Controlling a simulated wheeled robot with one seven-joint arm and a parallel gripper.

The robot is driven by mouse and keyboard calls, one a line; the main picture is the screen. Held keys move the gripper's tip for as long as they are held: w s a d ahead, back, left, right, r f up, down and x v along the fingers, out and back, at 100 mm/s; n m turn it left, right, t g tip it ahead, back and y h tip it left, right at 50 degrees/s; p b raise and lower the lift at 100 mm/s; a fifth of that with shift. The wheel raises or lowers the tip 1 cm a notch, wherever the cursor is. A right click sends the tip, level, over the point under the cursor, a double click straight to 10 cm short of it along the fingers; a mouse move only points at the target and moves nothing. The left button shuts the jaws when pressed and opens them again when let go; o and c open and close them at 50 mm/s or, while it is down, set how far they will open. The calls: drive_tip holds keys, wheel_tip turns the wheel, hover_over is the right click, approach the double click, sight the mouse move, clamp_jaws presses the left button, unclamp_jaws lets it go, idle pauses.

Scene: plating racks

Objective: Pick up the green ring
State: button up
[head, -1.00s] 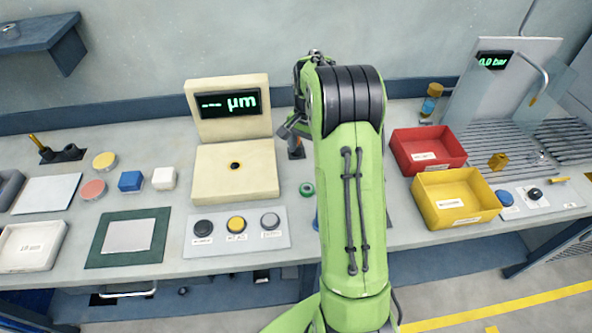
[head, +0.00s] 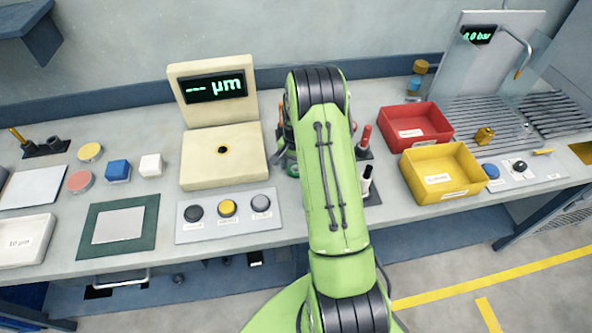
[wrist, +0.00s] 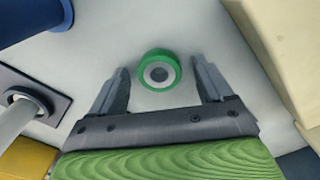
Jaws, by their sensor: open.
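The green ring (wrist: 158,54) lies flat on the grey bench top, with a pale inner band and a grey centre. In the wrist view it sits between the tips of my gripper (wrist: 160,66). The gripper is open, one finger on each side of the ring, with a visible gap to both. I cannot tell how high the fingertips are above the bench. In the head view my green arm hides most of the gripper and the ring's area.
A cream gauge (head: 222,165) with a display stands left of my arm. A button panel (head: 228,232) lies in front of it. A red bin (head: 425,138) and a yellow bin (head: 445,185) stand to the right. Dark holders with a red and a white piece stand close right of my arm.

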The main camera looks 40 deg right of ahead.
drive_tip(key=shift+r, duration=0.1)
drive_tip(key=shift+c, duration=0.5)
drive_tip(key=c, duration=0.9)
